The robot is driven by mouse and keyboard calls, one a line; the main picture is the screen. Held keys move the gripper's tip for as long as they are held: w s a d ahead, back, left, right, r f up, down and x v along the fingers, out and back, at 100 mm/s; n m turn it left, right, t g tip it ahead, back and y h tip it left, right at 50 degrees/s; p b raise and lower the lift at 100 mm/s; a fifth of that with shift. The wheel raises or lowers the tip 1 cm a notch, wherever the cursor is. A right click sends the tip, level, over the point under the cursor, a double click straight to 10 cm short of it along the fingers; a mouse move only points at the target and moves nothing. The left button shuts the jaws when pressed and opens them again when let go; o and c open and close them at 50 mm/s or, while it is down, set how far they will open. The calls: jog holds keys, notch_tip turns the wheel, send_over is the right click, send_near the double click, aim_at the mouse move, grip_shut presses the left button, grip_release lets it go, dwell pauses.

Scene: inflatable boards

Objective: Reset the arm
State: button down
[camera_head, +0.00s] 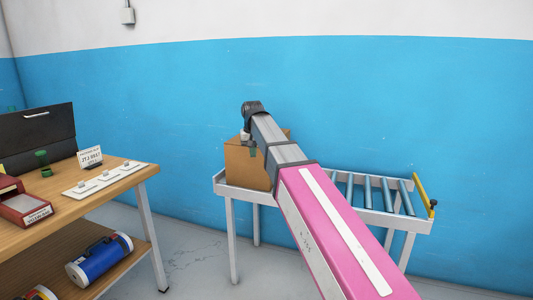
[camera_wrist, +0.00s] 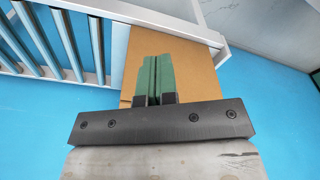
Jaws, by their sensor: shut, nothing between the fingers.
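My arm reaches out in the head view, pink near me and grey farther out, toward the roller stand. My gripper (camera_wrist: 155,80) shows in the wrist view with its two green fingers together and nothing between them. A small part of the green fingers shows in the head view (camera_head: 253,153), in front of a brown cardboard box (camera_head: 240,170). The box also lies behind the fingers in the wrist view (camera_wrist: 197,85). I cannot tell whether the fingers touch it. My arm hides part of the box.
The box stands on the left end of a roller conveyor (camera_head: 375,192) against a blue wall (camera_head: 400,110). A wooden table (camera_head: 120,180) at the left holds a black case (camera_head: 38,140), a red box (camera_head: 22,205) and a white switch strip (camera_head: 104,180). A blue cylinder (camera_head: 100,260) lies on its lower shelf.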

jog(key=s+d+f, duration=0.4)
jog(key=d+f, duration=0.3)
jog(key=f, duration=0.4)
jog(key=s+d+f, duration=0.3)
jog(key=d+f, duration=0.4)
jog(key=f, duration=0.4)
jog(key=s+d+f+m+g, duration=0.1)
jog(key=s+d+f, duration=0.9)
jog(key=s+f, duration=0.4)
jog(key=shift+s+d+f+m+g, duration=0.2)
jog(key=shift+d+f+m+g, duration=0.15)
jog(key=shift+f, duration=0.4)
